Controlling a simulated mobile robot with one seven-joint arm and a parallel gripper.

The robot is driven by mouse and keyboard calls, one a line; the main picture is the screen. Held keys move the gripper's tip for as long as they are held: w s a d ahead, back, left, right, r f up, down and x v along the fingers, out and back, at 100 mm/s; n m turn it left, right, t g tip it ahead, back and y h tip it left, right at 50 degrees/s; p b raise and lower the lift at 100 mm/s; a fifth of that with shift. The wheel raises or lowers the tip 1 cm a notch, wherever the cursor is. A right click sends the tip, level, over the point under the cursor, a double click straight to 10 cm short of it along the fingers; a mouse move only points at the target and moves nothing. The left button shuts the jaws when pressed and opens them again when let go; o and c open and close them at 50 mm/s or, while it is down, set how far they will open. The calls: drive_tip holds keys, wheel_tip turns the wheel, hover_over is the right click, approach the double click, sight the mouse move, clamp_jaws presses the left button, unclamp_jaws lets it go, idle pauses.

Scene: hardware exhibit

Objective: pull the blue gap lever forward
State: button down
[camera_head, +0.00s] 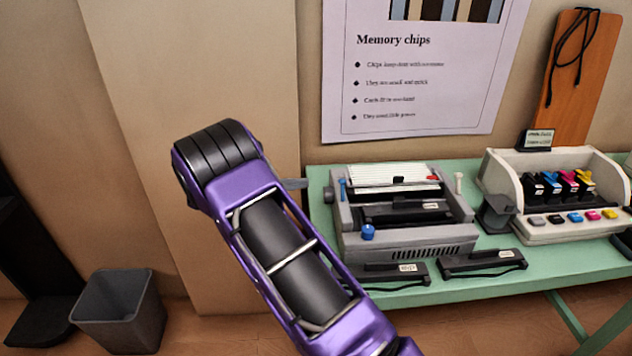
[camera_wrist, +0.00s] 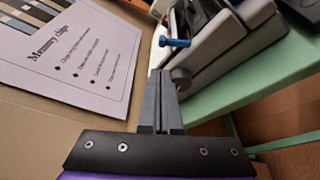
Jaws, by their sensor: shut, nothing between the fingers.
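The blue gap lever (camera_head: 343,188) stands at the left side of a grey printer (camera_head: 410,238) on the green table. In the wrist view the blue lever (camera_wrist: 174,42) lies just beyond my fingertips, slightly right of them. My gripper (camera_wrist: 161,75) is shut and empty, with its fingers pressed together and pointing toward the lever. A gap shows between the fingertips and the lever in that view. In the head view my gripper (camera_head: 298,184) is mostly hidden behind my purple wrist, with grey fingers reaching toward the printer's left side.
A blue knob (camera_head: 368,232) sits on the printer's front left. Two black trays or handles, left (camera_head: 390,273) and right (camera_head: 482,263), lie before it. An ink-cartridge unit (camera_head: 560,195) stands to the right. A poster (camera_head: 420,70) hangs behind. A grey bin (camera_head: 118,310) is on the floor.

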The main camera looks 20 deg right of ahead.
sight(342, 189)
drive_tip(key=d, duration=0.3)
drive_tip(key=d+f, duration=0.1)
drive_tip(key=d, duration=0.5)
drive_tip(key=shift+w+f, duration=0.3)
drive_tip(key=shift+w, duration=0.1)
